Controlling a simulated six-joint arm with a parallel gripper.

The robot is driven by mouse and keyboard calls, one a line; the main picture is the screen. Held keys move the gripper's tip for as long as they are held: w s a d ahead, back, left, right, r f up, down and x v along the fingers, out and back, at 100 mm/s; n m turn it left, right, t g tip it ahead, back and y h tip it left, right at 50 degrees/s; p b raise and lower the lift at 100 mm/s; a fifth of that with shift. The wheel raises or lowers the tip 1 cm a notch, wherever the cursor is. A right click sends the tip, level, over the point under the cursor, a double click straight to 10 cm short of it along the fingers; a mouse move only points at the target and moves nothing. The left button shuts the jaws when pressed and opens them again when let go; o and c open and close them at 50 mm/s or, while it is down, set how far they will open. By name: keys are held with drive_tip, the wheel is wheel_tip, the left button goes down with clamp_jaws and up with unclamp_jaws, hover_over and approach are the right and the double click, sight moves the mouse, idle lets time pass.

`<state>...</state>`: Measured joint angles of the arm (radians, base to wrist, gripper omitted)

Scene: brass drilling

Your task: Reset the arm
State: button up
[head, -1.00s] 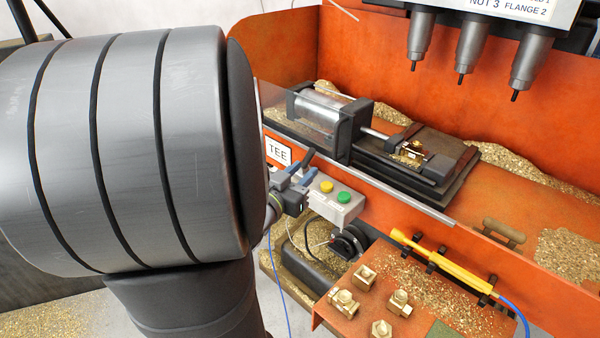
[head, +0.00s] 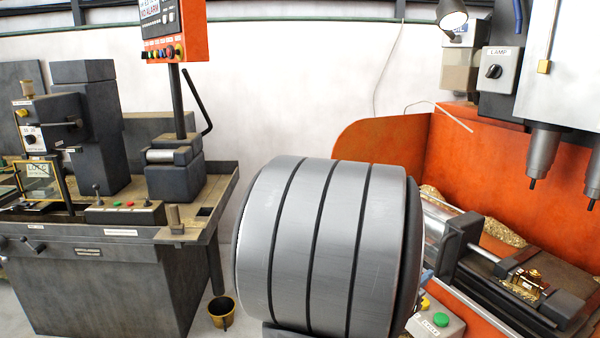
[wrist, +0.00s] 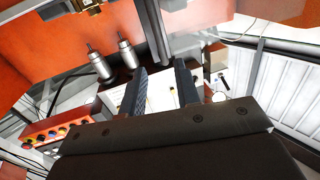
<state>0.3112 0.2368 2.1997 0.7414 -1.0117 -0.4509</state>
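My gripper (wrist: 160,70) shows in the wrist view with its two dark fingers apart. Nothing is held between them; only distant machine parts show through the gap. In the head view my large grey arm link covers the middle, and the gripper is mostly hidden behind it. A brass fitting (head: 528,281) sits in the clamp (head: 560,306) at the lower right of the head view, apart from my arm link.
An orange splash guard (head: 480,165) and spindles (head: 541,160) stand at the right. A control box with a green button (head: 440,320) is close beside my arm link. A dark bench machine (head: 110,285) stands left, with a brass-coloured bucket (head: 222,311) on the floor.

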sight(440, 254)
drive_tip(key=x, duration=1.1)
drive_tip(key=shift+d, duration=0.1)
drive_tip(key=v, duration=1.7)
drive_tip(key=shift+a, duration=0.2)
drive_tip(key=shift+d, duration=0.1)
drive_tip(key=shift+x, duration=8.55)
drive_tip(key=shift+s+d, duration=0.15)
drive_tip(key=shift+s, duration=0.15)
